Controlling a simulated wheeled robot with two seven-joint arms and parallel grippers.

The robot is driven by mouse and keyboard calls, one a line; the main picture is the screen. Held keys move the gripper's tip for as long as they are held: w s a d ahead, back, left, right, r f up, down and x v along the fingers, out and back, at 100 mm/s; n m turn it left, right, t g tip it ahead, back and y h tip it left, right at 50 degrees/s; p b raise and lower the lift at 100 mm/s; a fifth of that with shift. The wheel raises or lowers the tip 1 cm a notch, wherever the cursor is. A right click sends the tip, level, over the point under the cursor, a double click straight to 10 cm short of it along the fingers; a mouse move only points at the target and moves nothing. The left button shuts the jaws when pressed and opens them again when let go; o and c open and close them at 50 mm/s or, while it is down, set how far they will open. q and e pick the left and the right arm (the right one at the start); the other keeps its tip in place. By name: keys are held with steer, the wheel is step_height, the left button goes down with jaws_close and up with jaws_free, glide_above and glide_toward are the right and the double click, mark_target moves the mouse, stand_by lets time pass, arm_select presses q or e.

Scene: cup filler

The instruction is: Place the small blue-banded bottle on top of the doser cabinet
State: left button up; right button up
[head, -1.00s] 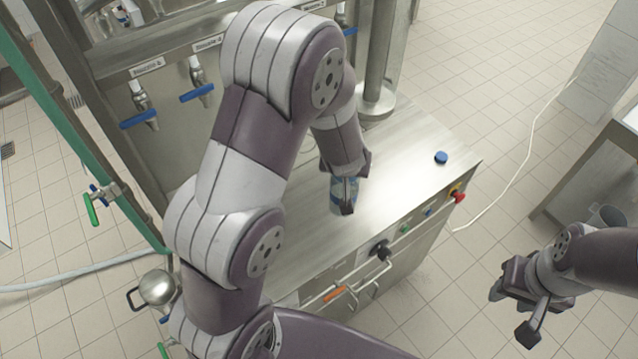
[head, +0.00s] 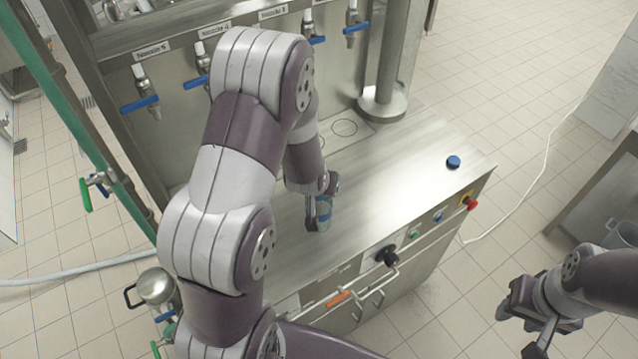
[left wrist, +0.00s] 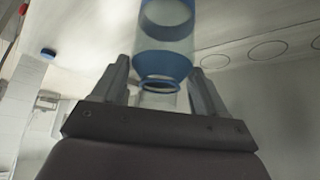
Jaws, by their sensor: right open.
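The small blue-banded bottle (head: 324,212) is at my left gripper (head: 318,205), over the steel top of the doser cabinet (head: 400,165). In the left wrist view the bottle (left wrist: 165,42) sits between the two fingers, its neck towards the palm and its blue shoulder close to both fingers. My left gripper is shut on it. I cannot tell whether its base touches the top. My right gripper (head: 525,322) is open and empty, out over the floor at the lower right.
Nozzles with blue levers (head: 140,104) line the rear panel. Knobs and an orange-handled bar (head: 338,299) are on the front. The top between button and bottle is clear.

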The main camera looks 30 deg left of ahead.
arm_select(q)
steer(key=o, duration=0.3)
steer(key=shift+s+a, duration=0.1)
steer(key=shift+s, duration=0.05)
steer(key=shift+r, duration=0.1)
steer(key=shift+r, duration=0.2)
steer(key=v, duration=0.5)
steer(key=shift+r, duration=0.3)
steer(key=s+d+r+m+g+h+p, duration=0.1)
steer(key=s+d+r+g, duration=0.1)
steer(key=s, duration=0.4)
steer(key=s+d+r+m+g+p, duration=0.1)
steer(key=s+d+r+m+g, duration=0.1)
steer(key=s+d, duration=0.3)
steer(key=shift+s+r+g+h, duration=0.4)
steer(key=shift+s+r+g, duration=0.1)
steer(key=shift+s, duration=0.3)
